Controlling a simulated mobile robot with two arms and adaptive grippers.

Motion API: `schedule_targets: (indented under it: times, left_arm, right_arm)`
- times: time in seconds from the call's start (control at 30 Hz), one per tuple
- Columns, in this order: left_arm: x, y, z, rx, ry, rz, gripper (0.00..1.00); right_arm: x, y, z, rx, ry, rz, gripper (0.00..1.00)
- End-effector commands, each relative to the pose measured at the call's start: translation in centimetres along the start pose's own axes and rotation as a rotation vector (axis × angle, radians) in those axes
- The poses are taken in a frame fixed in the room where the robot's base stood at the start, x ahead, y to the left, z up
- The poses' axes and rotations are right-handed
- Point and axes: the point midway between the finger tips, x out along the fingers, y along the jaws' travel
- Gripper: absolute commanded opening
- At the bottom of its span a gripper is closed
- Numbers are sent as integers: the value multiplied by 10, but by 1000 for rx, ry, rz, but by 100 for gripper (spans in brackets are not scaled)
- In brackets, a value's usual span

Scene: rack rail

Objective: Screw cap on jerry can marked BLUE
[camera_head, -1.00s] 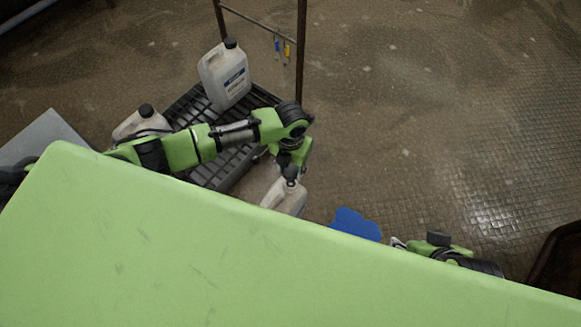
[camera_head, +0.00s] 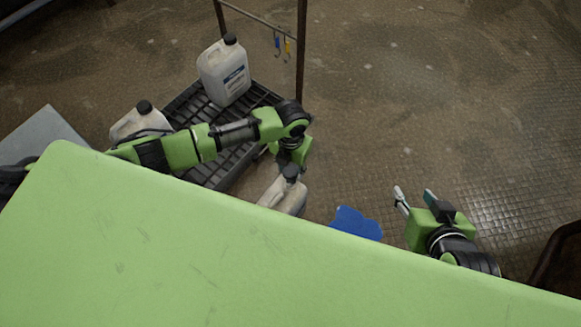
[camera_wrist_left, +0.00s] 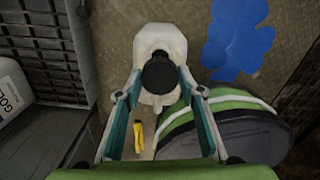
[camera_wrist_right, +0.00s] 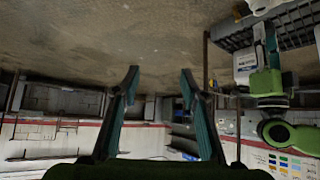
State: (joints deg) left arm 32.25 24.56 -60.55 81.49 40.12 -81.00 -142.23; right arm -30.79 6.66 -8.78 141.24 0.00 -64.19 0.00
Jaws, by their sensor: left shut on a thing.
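A whitish jerry can (camera_head: 285,196) stands on the floor beside the rack, partly hidden by the green surface in the head view; it also shows in the left wrist view (camera_wrist_left: 160,42). My left gripper (camera_head: 290,169) is above it, its fingertips shut on the black cap (camera_wrist_left: 158,73) at the can's mouth. I cannot tell whether the cap is threaded on. No marking on this can is readable. My right gripper (camera_head: 414,195) is open and empty, right of the can; its spread fingers show in the right wrist view (camera_wrist_right: 160,80).
A labelled, capped white jerry can (camera_head: 224,74) stands on the dark slatted rack (camera_head: 190,106), with another (camera_head: 139,122) to its left. A blue patch (camera_head: 357,223) lies on the floor.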

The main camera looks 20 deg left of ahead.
Motion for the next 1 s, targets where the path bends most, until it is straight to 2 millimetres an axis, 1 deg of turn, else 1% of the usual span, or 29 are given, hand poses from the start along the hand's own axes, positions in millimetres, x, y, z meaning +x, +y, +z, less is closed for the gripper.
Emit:
schedule_targets:
  times: [0.47,1.0]
  left_arm:
    - [9,0,0,0,0,-1,24]
    - [17,0,0,0,-1,-1,24]
  right_arm:
    - [4,-6,-48,-3,206,-12,40]
    - [-5,-13,-102,-4,444,-26,40]
